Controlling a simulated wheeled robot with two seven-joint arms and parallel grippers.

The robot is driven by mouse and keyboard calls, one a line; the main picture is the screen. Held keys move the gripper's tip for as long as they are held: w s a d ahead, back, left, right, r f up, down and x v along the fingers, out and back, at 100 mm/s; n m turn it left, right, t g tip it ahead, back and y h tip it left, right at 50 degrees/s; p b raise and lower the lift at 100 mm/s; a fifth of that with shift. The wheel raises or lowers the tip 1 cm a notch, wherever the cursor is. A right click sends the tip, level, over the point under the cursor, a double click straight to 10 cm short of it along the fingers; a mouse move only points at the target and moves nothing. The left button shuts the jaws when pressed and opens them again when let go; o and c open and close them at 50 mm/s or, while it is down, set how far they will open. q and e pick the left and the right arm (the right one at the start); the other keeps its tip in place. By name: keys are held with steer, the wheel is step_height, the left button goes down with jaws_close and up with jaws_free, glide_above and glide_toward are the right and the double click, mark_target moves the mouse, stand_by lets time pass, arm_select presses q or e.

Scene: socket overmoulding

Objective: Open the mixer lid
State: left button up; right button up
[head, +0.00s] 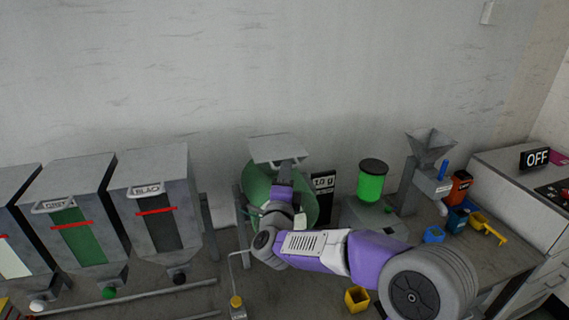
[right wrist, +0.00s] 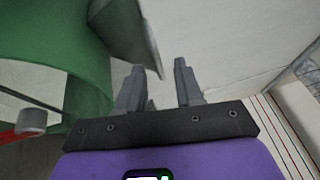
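The mixer is a green drum (head: 257,184) in the middle of the head view, partly hidden behind my right arm. Its grey lid (head: 276,149) shows as a flat tilted plate above the drum. In the right wrist view the green drum (right wrist: 85,60) fills the left side, and a grey plate (right wrist: 122,32), which looks like the lid, stands beside it. My right gripper (head: 287,165) is just below the lid in the head view. In the wrist view my right gripper (right wrist: 160,85) has its fingers apart with nothing visible between them; I cannot tell whether it touches the lid. My left gripper is not in view.
Grey hoppers, one labelled BLACK (head: 160,225), stand on the left. To the right are a 10 g display (head: 323,184), a green cylinder (head: 371,183), a grey funnel machine (head: 428,146) and small coloured bins (head: 434,235).

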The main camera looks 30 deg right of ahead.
steer(key=shift+p+x, duration=0.35)
steer(key=shift+x, duration=1.55)
steer(key=shift+f, duration=0.1)
jaws_close()
